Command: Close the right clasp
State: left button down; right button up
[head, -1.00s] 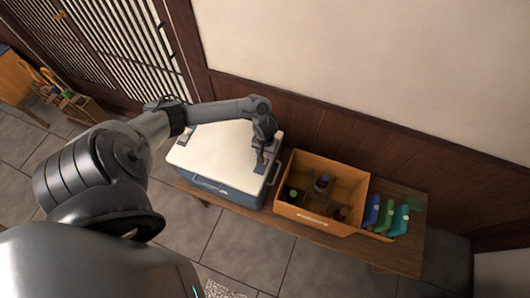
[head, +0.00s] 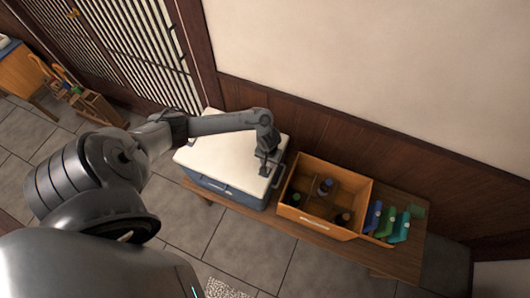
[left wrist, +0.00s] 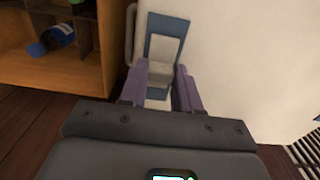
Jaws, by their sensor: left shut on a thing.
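The cooler (head: 212,153) has a white lid and a blue body and stands on the left part of the wooden bench. My left gripper (head: 264,170) is at the lid's right end in the head view, pointing down. In the left wrist view its two purple-grey fingers (left wrist: 160,90) are shut on the right clasp (left wrist: 162,70), a pale piece in front of a blue plate. The white lid (left wrist: 235,60) fills the right of that view. I cannot tell whether the clasp is fastened. My right gripper is not in view.
An orange-brown wooden crate (head: 318,221) with several bottles stands close to the cooler's right. Blue, green and teal items (head: 388,222) sit beside the crate on the bench (head: 405,262). A wall runs behind. A low wooden rack (head: 92,105) is far left.

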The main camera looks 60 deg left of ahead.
pick_arm(q)
jog(key=shift+s+d, duration=0.1)
jog(key=shift+s, duration=0.05)
jog(key=c, duration=1.2)
grip_release()
jog(key=o, duration=0.4)
jog(key=shift+s+d+f, duration=0.1)
jog(key=shift+s, duration=0.05)
notch_tip(320, 180, up, 11)
jog(key=p, duration=0.3)
jog(key=shift+p, duration=0.4)
jog(key=shift+f, duration=0.15)
